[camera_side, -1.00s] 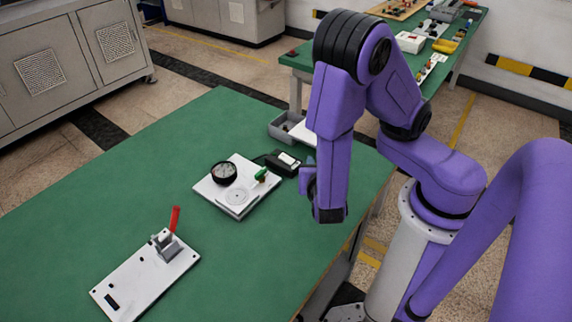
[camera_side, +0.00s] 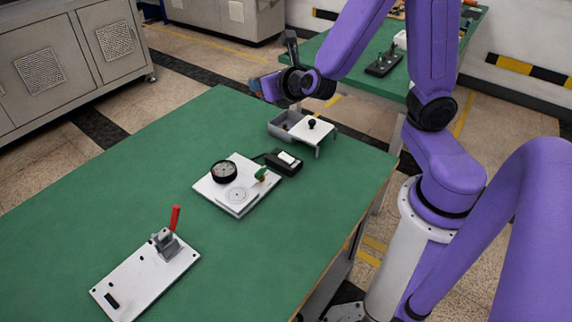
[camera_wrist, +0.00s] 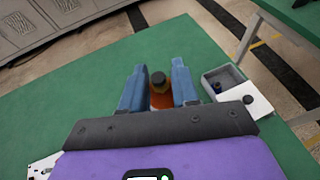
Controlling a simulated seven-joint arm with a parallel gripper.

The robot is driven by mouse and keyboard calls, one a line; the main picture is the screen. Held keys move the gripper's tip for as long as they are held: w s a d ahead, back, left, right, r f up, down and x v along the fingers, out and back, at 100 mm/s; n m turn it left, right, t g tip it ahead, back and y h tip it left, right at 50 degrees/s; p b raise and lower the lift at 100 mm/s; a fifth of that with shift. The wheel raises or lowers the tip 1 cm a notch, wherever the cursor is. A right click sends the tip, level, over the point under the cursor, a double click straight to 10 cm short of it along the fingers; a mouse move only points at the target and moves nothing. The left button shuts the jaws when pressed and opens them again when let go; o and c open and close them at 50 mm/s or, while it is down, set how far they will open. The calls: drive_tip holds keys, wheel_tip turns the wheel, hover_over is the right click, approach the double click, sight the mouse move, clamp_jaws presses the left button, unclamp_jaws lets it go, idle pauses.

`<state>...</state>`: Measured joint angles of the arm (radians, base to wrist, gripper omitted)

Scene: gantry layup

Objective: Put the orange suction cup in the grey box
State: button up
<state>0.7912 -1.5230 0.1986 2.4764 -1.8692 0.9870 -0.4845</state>
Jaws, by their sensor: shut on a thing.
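My gripper (camera_wrist: 158,88) is shut on the orange suction cup (camera_wrist: 160,101), which shows between the two blue fingers with a dark top. In the side view my gripper (camera_side: 262,88) is raised near the far edge of the green table, and I cannot make out the cup there. The grey box (camera_side: 275,130) sits below and a little right of the gripper in that view. In the wrist view the grey box (camera_wrist: 210,75) is right of the fingers, apart from the cup. A small dark thing lies in the box.
A white plate with a black knob (camera_side: 311,124) stands beside the box on its right and hides part of it. A white board with a round gauge (camera_side: 223,171), a black device (camera_side: 283,162) and a red-handled clamp (camera_side: 167,243) are nearer. The table's left is clear.

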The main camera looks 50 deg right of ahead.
drive_tip(key=s+a+f+m+h, duration=0.1)
drive_tip(key=s+a+f, duration=0.1)
drive_tip(key=f, duration=0.3)
drive_tip(key=shift+s+a+f+g, duration=0.2)
drive_tip(key=shift+s+g, duration=0.2)
drive_tip(key=shift+s, duration=0.45)
drive_tip(key=s+f+m+h, duration=0.1)
drive_tip(key=s+f, duration=0.1)
drive_tip(key=s+f+m+g+h, duration=0.1)
drive_tip(key=s, duration=0.2)
drive_tip(key=s+a+f+m+g+h, duration=0.1)
drive_tip(key=s+f, duration=0.1)
drive_tip(key=shift+s+a+f+h, duration=0.1)
drive_tip(key=shift+s+f+h, duration=0.1)
drive_tip(key=shift+f+h, duration=0.15)
clamp_jaws()
drive_tip(key=s+d+f+m+g+h, duration=0.1)
drive_tip(key=s+m+g+h, duration=0.1)
drive_tip(key=s, duration=0.7)
drive_tip(key=s+d+f+m+g+h, duration=0.1)
drive_tip(key=s+d+m+g+h, duration=0.1)
drive_tip(key=s+m+g, duration=0.3)
drive_tip(key=s+m, duration=0.1)
drive_tip(key=s, duration=0.3)
drive_tip(key=shift+f+g, duration=0.3)
drive_tip(key=shift+f, duration=0.1)
drive_tip(key=shift+d+h, duration=0.1)
drive_tip(key=shift+h, duration=0.15)
